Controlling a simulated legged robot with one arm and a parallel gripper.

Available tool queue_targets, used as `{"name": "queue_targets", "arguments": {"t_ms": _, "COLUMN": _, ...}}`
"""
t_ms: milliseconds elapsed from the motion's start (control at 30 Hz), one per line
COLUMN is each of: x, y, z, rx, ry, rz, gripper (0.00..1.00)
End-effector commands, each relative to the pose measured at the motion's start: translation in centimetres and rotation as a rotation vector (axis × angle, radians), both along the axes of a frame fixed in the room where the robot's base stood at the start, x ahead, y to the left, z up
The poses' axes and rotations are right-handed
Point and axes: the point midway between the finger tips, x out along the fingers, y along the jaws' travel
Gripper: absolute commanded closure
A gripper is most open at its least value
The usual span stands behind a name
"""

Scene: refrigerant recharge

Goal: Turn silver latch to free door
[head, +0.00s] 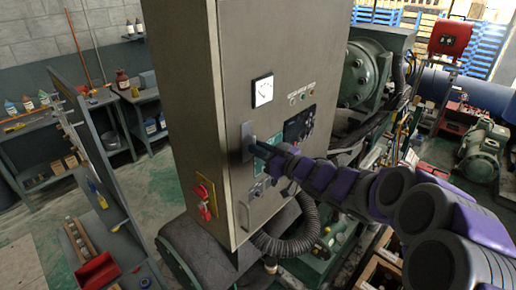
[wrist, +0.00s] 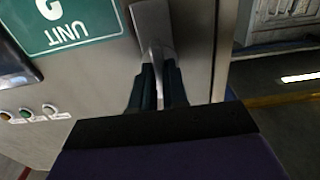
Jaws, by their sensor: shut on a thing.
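The silver latch (head: 246,134) sits on the front of the tall metal cabinet door (head: 236,75), near its left edge. In the wrist view the latch (wrist: 150,20) has a wide plate and a narrower handle that runs down between my dark fingers. My gripper (head: 262,149) reaches the latch from the right in the head view. In the wrist view my gripper (wrist: 158,85) is shut on the latch handle, with one finger on each side. The end of the handle is partly hidden by the fingers. The cabinet door appears closed.
A gauge (head: 262,90) and a dark control panel (head: 299,125) are on the door. A red switch (head: 204,196) is on the cabinet's side. A ribbed hose (head: 300,235) curves below. A green unit sign (wrist: 75,22) appears upside down in the wrist view.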

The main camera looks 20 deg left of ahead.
Motion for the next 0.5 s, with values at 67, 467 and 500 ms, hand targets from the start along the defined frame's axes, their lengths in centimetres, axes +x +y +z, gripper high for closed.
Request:
{"name": "queue_targets", "arguments": {"t_ms": 67, "x": 0.05, "y": -0.04, "z": 0.0, "rx": 0.0, "ry": 0.0, "rz": -0.001, "gripper": 1.0}}
{"name": "queue_targets", "arguments": {"t_ms": 467, "x": 0.11, "y": -0.1, "z": -0.23, "rx": -0.034, "ry": -0.081, "rz": -0.002, "gripper": 1.0}}
{"name": "queue_targets", "arguments": {"t_ms": 500, "x": 0.13, "y": -0.11, "z": -0.24, "rx": -0.038, "ry": -0.092, "rz": -0.002, "gripper": 1.0}}
